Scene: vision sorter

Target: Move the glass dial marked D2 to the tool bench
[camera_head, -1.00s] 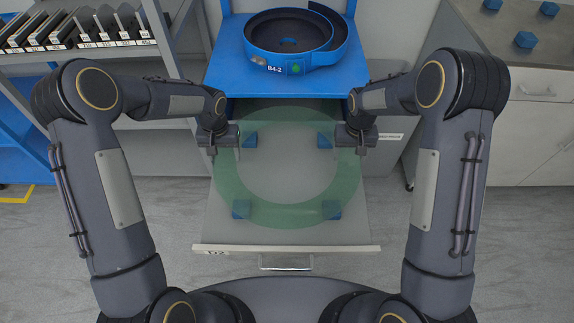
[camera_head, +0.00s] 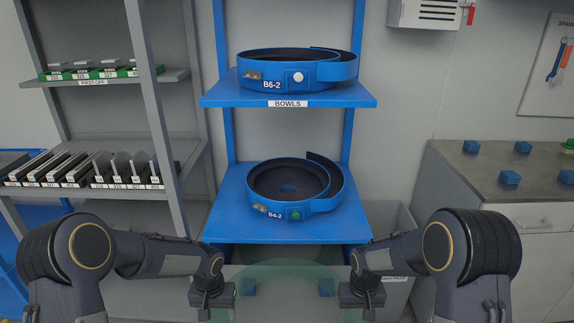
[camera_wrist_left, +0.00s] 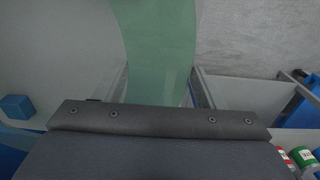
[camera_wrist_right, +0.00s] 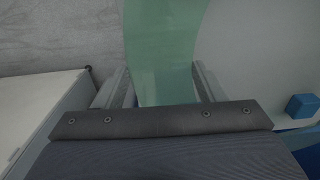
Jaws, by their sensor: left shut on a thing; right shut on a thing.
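The glass dial is a pale green, see-through flat ring (camera_head: 287,268), low in the head view and cut off by its lower edge. My left gripper (camera_head: 212,291) is shut on its left side and my right gripper (camera_head: 364,291) on its right side. The ring's band runs between the fingers in the left wrist view (camera_wrist_left: 160,40) and the right wrist view (camera_wrist_right: 165,45). No D2 mark is readable. A grey-topped bench with drawers, likely the tool bench (camera_head: 465,176), stands at the right with several blue blocks (camera_head: 510,178) on top.
A blue rack (camera_head: 225,220) with bowls (camera_head: 290,185) stands straight ahead. A grey shelf (camera_head: 105,198) with upright plates is at the left. A grey bin (camera_head: 390,220) stands between rack and bench.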

